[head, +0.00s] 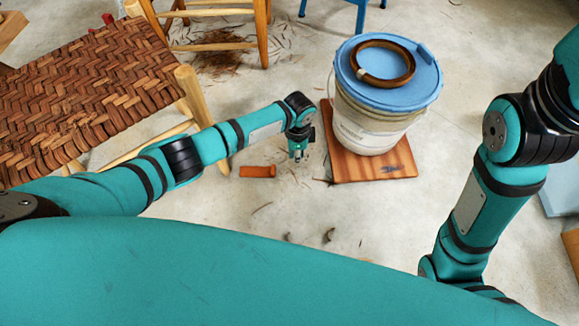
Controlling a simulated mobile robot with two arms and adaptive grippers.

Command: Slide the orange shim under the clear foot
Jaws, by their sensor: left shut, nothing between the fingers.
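The orange shim (258,171) lies flat on the concrete floor, left of the wooden board. My left gripper (299,157) is shut and empty. It points down just right of the shim and appears apart from it. The stool with the woven bark seat (85,85) stands at the left on pale wooden legs. I cannot tell which foot is the clear one. My right arm comes in from the right, but its gripper is out of view.
A white bucket (368,128) with a blue lid (415,85) stands on a reddish wooden board (395,168) right of my left gripper. A brown ring (385,46) lies on the lid. Bark scraps litter the floor. Another wooden stool (262,35) stands at the back.

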